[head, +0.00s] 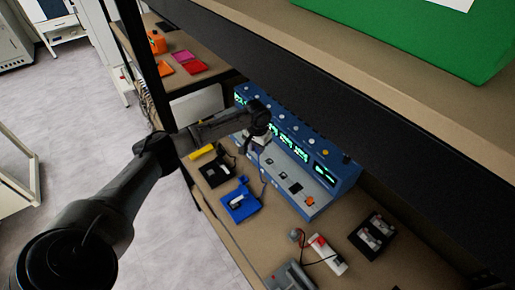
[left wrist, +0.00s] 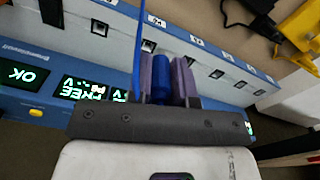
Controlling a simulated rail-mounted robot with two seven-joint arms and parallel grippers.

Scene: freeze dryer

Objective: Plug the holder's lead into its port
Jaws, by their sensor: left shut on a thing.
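My left gripper (head: 260,140) is over the front of a long blue device (head: 310,150). In the left wrist view the gripper (left wrist: 163,80) is shut on a blue plug (left wrist: 163,72) between its purple pads. A blue lead (left wrist: 137,45) runs up beside the plug. The device's pale front panel (left wrist: 200,65) lies behind the plug, with a row of small dark ports (left wrist: 216,74) and labels. The gripper body hides the plug's tip, so I cannot tell whether it touches a port. A blue holder (head: 240,203) lies on the bench, with a thin dark cable beside it.
A black holder (head: 214,172) and a yellow object (head: 201,152) lie beyond the blue holder. A red-and-white object (head: 327,254), a black tray (head: 372,236) and a grey device (head: 290,277) are nearer. A dark shelf beam (head: 350,100) overhangs the device.

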